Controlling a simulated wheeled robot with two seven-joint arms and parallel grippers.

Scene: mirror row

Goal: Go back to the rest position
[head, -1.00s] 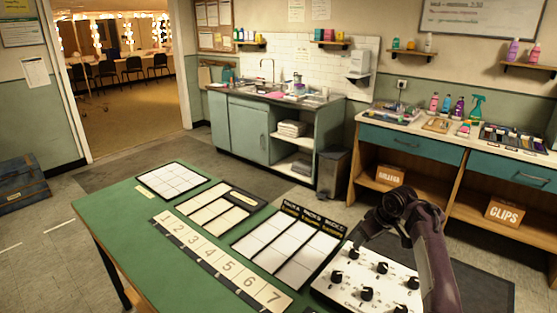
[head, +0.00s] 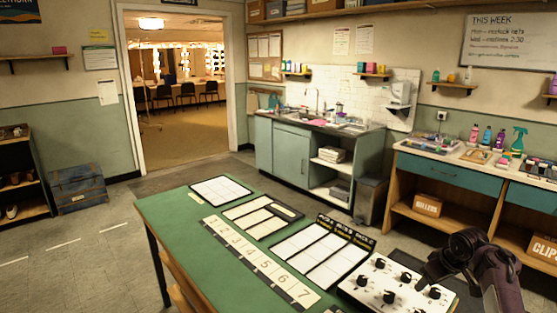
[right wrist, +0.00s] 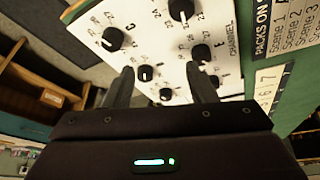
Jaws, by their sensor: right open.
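My right gripper (head: 428,280) is at the right front of the head view, over the right end of the white knob panel (head: 375,272). In the right wrist view the same gripper (right wrist: 162,88) has its two dark fingers apart, with nothing between them. Beyond the fingers lies the panel (right wrist: 150,30) with several black knobs. I cannot tell whether a fingertip touches the panel. My left gripper is in neither view.
The green table (head: 180,220) carries a numbered strip (head: 258,258) and several gridded boards, one a white grid (head: 221,189). A counter with bottles and wooden shelves (head: 480,190) stands at the right. Open floor (head: 70,250) lies to the left, with a blue trunk (head: 78,190).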

